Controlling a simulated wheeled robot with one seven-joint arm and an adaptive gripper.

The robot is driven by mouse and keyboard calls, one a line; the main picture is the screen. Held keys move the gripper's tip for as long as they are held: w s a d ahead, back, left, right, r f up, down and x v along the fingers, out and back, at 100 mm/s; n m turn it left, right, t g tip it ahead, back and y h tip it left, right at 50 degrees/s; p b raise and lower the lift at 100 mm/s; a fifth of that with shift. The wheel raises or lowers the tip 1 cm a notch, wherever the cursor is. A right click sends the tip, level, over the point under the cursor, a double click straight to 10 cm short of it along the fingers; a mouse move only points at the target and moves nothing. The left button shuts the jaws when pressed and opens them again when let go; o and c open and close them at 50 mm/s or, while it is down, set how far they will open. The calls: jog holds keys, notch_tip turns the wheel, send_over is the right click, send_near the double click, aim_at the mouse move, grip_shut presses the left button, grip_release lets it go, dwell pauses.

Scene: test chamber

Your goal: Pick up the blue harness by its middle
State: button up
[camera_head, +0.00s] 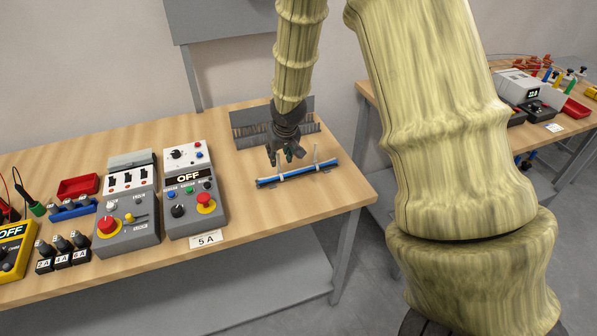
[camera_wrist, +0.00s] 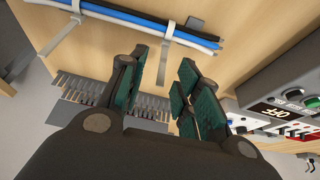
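The blue harness (camera_head: 298,173) lies on the right part of the wooden table, a straight bundle of blue, white and black strands with two pale ties. In the wrist view the harness (camera_wrist: 125,15) crosses the top of the picture, beyond the fingertips, partly cut off by the edge. A pale tie end hangs from it between the fingers. My gripper (camera_head: 287,154) is above the table, just behind and over the harness near its middle. In the wrist view my gripper (camera_wrist: 160,85) has its green-padded fingers spread, with nothing held between them. It appears apart from the harness.
A grey comb-like rack (camera_head: 252,125) stands behind the harness. Grey control boxes (camera_head: 190,197) with OFF display and red buttons stand to the left. A "5 A" label (camera_head: 206,240) is at the table's front edge. Another bench (camera_head: 570,128) is at the right. Table around the harness is mostly clear.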

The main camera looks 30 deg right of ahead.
jog(key=shift+p+x, duration=0.5)
jog(key=shift+x, duration=1.15)
jog(key=shift+a, duration=0.15)
grip_shut()
